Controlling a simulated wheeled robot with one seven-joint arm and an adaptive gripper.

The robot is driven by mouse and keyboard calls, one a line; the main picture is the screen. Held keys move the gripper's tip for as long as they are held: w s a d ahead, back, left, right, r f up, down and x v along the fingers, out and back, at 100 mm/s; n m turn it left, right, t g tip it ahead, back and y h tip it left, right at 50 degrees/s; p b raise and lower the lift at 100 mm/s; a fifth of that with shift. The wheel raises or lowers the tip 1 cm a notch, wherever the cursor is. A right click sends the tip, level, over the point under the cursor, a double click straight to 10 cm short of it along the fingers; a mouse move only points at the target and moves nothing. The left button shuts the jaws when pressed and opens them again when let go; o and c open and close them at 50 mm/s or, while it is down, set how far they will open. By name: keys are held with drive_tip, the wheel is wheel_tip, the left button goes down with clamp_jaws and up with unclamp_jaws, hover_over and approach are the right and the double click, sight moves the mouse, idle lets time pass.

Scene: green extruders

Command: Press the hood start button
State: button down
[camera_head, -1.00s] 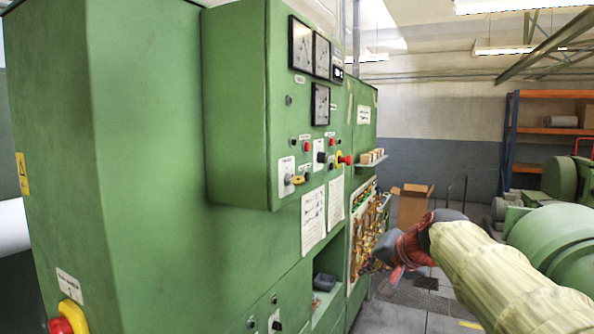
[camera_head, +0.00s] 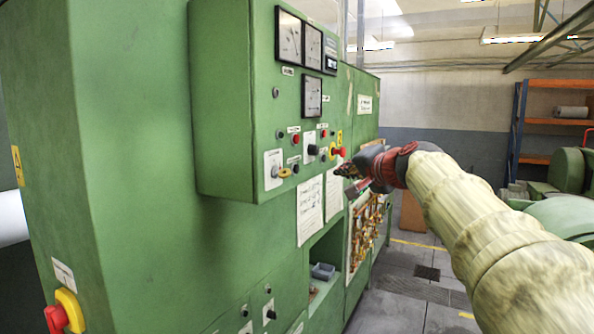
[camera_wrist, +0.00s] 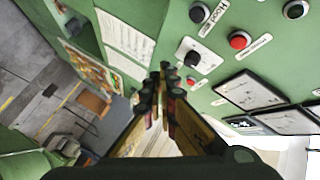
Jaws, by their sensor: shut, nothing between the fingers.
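My gripper (camera_head: 348,180) is in front of the green cabinet's control box, off its right side and below the emergency stop in the head view. In the wrist view its fingertips (camera_wrist: 167,72) are together and empty, near a selector knob (camera_wrist: 193,58) on a white plate. A label starting "Hood" (camera_wrist: 211,20) sits beside a dark button (camera_wrist: 198,12) at the top of the wrist view. The rest of that label is hard to read. The dark button also shows low on the control box in the head view (camera_head: 296,168). I see no contact with it.
A red button (camera_wrist: 240,40) and another dark button (camera_wrist: 295,9) are close by. Square meters (camera_head: 289,38) are higher on the box. A red emergency stop (camera_head: 340,152) sticks out at its right. Paper sheets (camera_head: 311,210) hang below. Open floor (camera_head: 400,290) lies at right.

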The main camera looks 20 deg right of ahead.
sight(296, 169)
drive_tip(key=w+a+p, duration=0.5)
drive_tip(key=w, duration=0.2)
drive_tip(key=shift+a+p, duration=0.2)
drive_tip(key=shift+p, duration=0.15)
idle(1.5)
drive_tip(key=shift+w+a, duration=0.3)
drive_tip(key=shift+w+a+p, duration=0.2)
drive_tip(key=shift+w+p, duration=0.1)
drive_tip(key=shift+p, duration=0.05)
idle(0.7)
drive_tip(key=shift+s+d+f, duration=0.1)
drive_tip(key=shift+s, duration=0.05)
drive_tip(key=shift+s+d+b, duration=0.4)
drive_tip(key=shift+s+b, duration=0.1)
drive_tip(key=shift+b, duration=0.25)
